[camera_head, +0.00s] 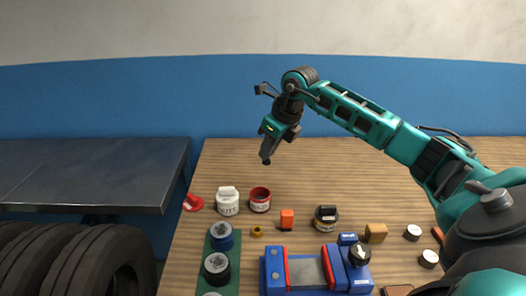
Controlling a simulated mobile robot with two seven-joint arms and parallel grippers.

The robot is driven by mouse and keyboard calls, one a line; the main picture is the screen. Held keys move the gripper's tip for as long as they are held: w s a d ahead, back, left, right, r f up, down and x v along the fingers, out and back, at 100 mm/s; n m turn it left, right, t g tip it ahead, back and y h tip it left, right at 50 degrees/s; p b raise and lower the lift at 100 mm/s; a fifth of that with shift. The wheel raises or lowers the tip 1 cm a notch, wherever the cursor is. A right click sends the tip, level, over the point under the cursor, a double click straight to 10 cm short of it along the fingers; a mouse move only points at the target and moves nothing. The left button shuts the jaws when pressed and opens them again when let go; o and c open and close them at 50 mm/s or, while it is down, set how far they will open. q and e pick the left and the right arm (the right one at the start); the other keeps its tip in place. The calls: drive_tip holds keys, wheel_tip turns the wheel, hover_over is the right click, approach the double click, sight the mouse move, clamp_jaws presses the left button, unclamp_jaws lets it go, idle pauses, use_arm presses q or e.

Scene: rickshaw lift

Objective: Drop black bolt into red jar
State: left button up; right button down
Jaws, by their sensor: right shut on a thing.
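The red jar (260,204) stands open on the wooden table, with a white label on its front and a dark inside. My right gripper (266,154) points down above the table, higher in the picture than the red jar and slightly to its right. It is shut on a small dark piece at its tips, which looks like the black bolt (266,161). Most of the bolt is hidden by the fingers. My left gripper is not in view.
A white jar (228,205) stands just left of the red jar, with a red cone-shaped piece (193,203) beyond it. An orange block (287,218), a dark-lidded jar (326,219) and a blue vise (305,272) stand nearer. The table's back is clear.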

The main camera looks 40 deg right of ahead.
sight(269, 163)
drive_tip(key=shift+w+d, duration=0.1)
drive_tip(key=shift+w, duration=0.1)
drive_tip(key=shift+f, duration=0.2)
wheel_tip(269, 163, down, 6)
drive_tip(key=b, duration=0.4)
drive_tip(key=shift+s+r+b, duration=0.1)
drive_tip(key=shift+r+b, duration=0.15)
drive_tip(key=shift+b, duration=0.15)
drive_tip(key=c, duration=1.1)
unclamp_jaws()
drive_tip(key=v, duration=1.3)
